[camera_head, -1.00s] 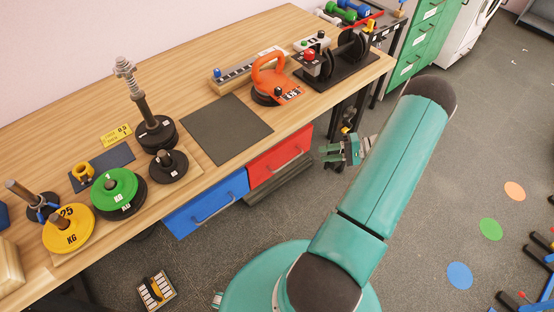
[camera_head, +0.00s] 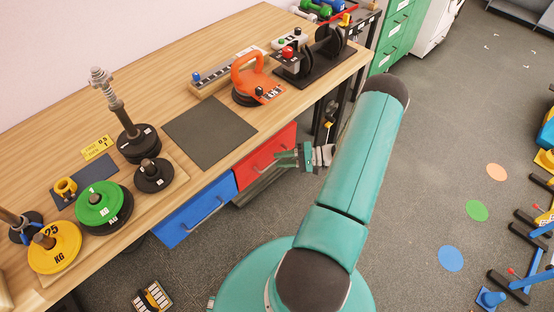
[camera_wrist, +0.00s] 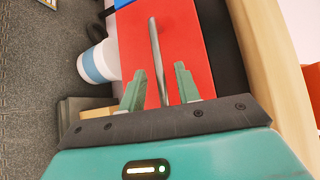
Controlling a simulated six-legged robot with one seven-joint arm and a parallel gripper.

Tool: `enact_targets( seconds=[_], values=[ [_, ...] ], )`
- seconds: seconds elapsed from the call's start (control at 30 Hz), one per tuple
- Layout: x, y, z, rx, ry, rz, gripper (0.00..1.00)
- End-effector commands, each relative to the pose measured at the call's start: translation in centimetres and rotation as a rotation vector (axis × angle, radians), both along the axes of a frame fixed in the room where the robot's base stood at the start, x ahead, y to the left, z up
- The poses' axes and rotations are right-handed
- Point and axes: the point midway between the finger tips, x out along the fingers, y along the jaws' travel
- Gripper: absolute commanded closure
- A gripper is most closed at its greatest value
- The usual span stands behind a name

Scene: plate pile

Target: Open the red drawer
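The red drawer (camera_head: 251,165) is under the front edge of the wooden bench, right of the blue drawer. In the wrist view its red front (camera_wrist: 188,45) fills the middle, with a long grey bar handle (camera_wrist: 157,62) across it. My gripper (camera_head: 280,159) is at the drawer front in the head view. In the wrist view my gripper (camera_wrist: 160,83) is open, one finger on each side of the handle's near end. I cannot tell whether either finger touches it. The drawer looks shut.
The blue drawer (camera_head: 195,208) sits left of the red one. The wooden bench top (camera_head: 190,95) holds weight plates, a black mat (camera_head: 209,130) and an orange kettlebell-like piece (camera_head: 251,78). Open floor lies to the right.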

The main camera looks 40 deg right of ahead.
Motion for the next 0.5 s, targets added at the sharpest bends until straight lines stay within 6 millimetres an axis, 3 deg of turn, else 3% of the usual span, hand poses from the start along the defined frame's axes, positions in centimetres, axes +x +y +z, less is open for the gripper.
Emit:
enact_targets(
  seconds=[0.13,0.47,0.5],
  values=[
    [1.15,1.30,-0.19,0.002,0.000,0.003,0.67],
    [1.46,1.54,-0.27,0.001,0.001,0.001,0.67],
    [1.46,1.54,-0.27,0.001,0.001,0.001,0.75]
  ],
)
